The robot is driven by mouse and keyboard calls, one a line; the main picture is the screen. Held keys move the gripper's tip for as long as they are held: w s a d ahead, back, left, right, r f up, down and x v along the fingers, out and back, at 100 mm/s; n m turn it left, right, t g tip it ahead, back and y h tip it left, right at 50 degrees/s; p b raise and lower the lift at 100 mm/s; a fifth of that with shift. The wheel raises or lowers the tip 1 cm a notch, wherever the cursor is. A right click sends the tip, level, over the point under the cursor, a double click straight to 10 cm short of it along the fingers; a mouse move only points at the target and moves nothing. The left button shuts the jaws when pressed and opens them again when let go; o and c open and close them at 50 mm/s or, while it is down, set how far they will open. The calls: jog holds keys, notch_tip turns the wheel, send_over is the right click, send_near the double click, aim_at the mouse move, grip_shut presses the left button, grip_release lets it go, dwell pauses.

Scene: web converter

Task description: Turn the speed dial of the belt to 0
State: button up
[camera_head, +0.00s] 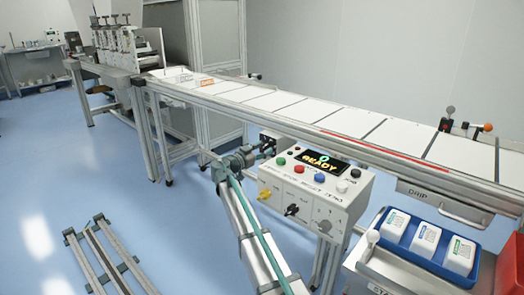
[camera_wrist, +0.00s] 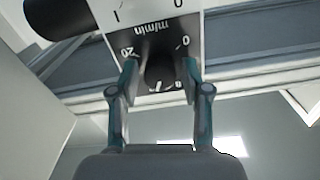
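The speed dial (camera_wrist: 160,73) is a dark round knob in the wrist view, below an upside-down "m/min" label. A "20" is printed to its left and a "0" to its right. White marks show near its lower edge, but I cannot tell which way its pointer faces. My gripper (camera_wrist: 160,68) has one finger on each side of the dial, with small gaps visible, so it looks open around it. In the head view my gripper (camera_head: 262,148) reaches to the left end of the control box (camera_head: 310,185); the dial is hidden there.
The control box has a "READY" display (camera_head: 321,162), coloured buttons and a black knob (camera_head: 292,210). The conveyor belt (camera_head: 300,108) runs behind and above it. A blue tray (camera_head: 432,262) with white containers stands at lower right. A metal frame (camera_head: 103,255) lies on the floor.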

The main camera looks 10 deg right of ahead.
grip_shut()
